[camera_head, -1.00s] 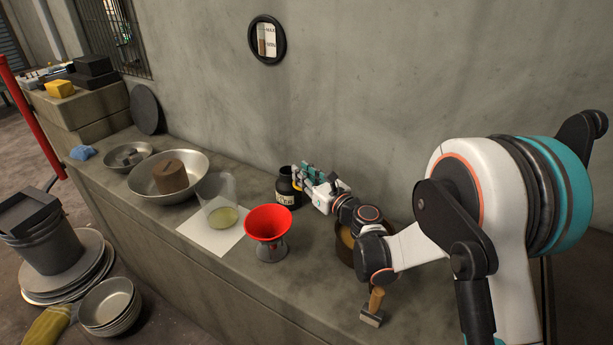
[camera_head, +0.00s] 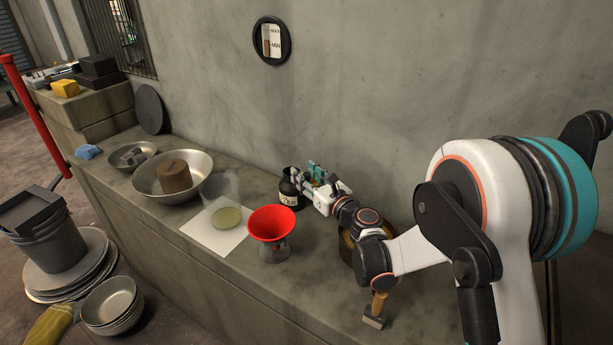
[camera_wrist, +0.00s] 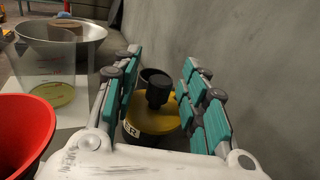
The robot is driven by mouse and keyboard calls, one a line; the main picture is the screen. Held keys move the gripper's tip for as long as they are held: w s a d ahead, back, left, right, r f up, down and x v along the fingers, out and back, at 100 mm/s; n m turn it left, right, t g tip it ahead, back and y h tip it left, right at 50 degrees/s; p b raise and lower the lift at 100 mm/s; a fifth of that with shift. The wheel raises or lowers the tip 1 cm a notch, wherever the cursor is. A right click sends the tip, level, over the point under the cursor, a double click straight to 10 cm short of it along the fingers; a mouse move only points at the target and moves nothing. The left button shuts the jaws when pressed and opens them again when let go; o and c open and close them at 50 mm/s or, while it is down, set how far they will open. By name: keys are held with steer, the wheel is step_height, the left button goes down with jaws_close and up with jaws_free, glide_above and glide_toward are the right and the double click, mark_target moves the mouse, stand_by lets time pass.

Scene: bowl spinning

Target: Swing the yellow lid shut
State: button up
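The black jar (camera_head: 289,193) with a white label stands on the counter near the wall. In the wrist view, the yellow lid (camera_wrist: 153,121) is a round disc with a black knob (camera_wrist: 157,91), in front of a dark round opening (camera_wrist: 152,74). I cannot tell how far the lid is tilted. My gripper (camera_head: 316,172) is just right of the jar. In the wrist view, its teal-padded fingers (camera_wrist: 158,82) are spread apart, with the lid and knob seen between them. I see no clear finger contact. The fingers hide part of the lid in the head view.
A red funnel (camera_head: 272,223) on a stand is in front of the jar. A clear beaker (camera_head: 224,204) stands on white paper (camera_head: 205,238) to the left, beside a metal bowl (camera_head: 204,166). A wooden-handled tool (camera_head: 378,305) is below my arm. The wall is close behind.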

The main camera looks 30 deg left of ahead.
mark_target(306, 174)
step_height(306, 174, up, 10)
stand_by(0.5)
steer(key=shift+c, duration=0.6)
